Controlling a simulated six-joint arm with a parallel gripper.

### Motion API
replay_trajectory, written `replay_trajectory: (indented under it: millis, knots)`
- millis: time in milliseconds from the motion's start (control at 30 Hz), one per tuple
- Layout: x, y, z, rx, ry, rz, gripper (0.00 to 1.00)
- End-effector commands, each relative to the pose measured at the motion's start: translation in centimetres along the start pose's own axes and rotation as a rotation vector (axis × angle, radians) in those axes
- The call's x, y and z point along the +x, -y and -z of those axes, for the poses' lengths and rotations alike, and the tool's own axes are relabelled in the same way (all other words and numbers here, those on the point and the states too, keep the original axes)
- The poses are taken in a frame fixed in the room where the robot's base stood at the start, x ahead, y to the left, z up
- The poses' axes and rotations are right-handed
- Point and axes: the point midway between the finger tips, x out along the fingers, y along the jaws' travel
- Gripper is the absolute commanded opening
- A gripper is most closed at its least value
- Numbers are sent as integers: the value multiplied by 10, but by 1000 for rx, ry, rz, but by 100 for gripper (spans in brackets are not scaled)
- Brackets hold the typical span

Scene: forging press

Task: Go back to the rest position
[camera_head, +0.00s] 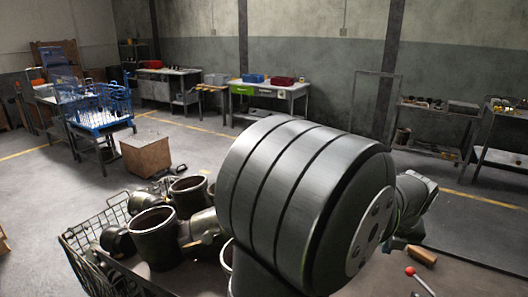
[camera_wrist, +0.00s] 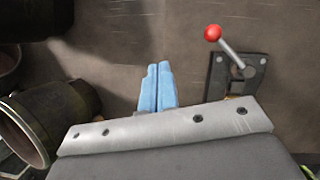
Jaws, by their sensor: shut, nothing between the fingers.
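My gripper (camera_wrist: 157,88) shows in the wrist view as two blue fingers pressed side by side, shut with nothing between them. It is over a brown, worn surface (camera_wrist: 120,40), and I cannot tell how high above it. A lever with a red ball knob (camera_wrist: 212,33) on a dark base plate stands to the right of the fingers, apart from them. The lever's red knob also shows at the bottom right of the head view (camera_head: 410,271). In the head view my own large grey arm link covers the middle, and the fingers are hidden.
A wire basket (camera_head: 75,262) holds several dark pipe fittings (camera_head: 153,232) at the lower left. One fitting (camera_wrist: 35,125) is close on the left in the wrist view. A wooden box (camera_head: 146,155), blue crate (camera_head: 95,103) and workbenches (camera_head: 268,90) stand farther back, with open floor between.

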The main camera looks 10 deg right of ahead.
Motion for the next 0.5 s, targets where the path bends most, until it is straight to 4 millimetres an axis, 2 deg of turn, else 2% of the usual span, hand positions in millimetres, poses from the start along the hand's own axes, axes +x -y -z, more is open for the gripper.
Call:
replay_trajectory:
  millis: [33,300,400,500]
  knots:
    - [11,3,3,2,-5,-2,0]
    - [60,20,12,2,-3,-2,0]
    - [71,30,12,3,-2,0,0]
    - [74,43,8,1,0,1,0]
